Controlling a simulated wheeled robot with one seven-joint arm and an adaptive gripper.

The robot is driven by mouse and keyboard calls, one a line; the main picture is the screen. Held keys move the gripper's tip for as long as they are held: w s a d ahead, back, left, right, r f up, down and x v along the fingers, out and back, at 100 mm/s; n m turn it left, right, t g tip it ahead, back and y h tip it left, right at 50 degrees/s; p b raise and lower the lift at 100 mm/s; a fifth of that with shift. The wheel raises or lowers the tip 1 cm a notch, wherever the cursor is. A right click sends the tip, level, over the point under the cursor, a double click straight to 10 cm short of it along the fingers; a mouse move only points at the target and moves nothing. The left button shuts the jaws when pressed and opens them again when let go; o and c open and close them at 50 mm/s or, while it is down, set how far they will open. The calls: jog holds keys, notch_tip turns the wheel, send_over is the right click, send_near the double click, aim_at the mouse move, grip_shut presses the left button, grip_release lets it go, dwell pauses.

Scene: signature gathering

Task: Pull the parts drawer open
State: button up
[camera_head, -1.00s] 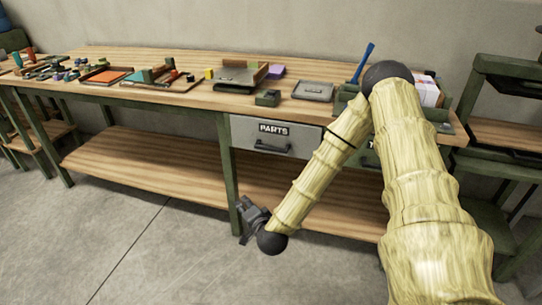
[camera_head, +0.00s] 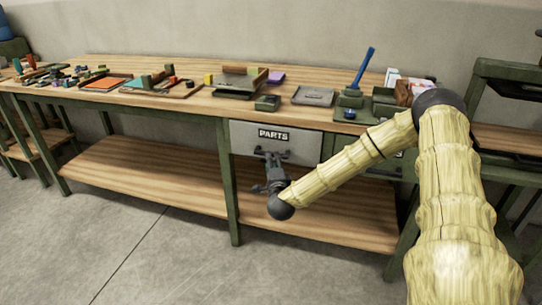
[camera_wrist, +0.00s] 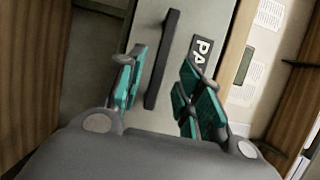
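The parts drawer (camera_head: 306,148) has a grey front with a PARTS label (camera_head: 274,135) and sits closed under the workbench top. Its front also fills the middle of the wrist view (camera_wrist: 190,30), with the label partly cut off. My gripper (camera_head: 272,154) is in front of the drawer, below the label, and covers most of the handle in the head view.
The workbench top (camera_head: 205,106) carries trays, small parts and a blue-handled tool (camera_head: 364,67). A green bench leg (camera_head: 229,190) stands left of the drawer. A wooden lower shelf (camera_head: 150,170) runs beneath. The floor in front is clear.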

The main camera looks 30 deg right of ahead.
jog(key=shift+x, duration=2.85)
jog(key=shift+a, duration=0.1)
grip_shut()
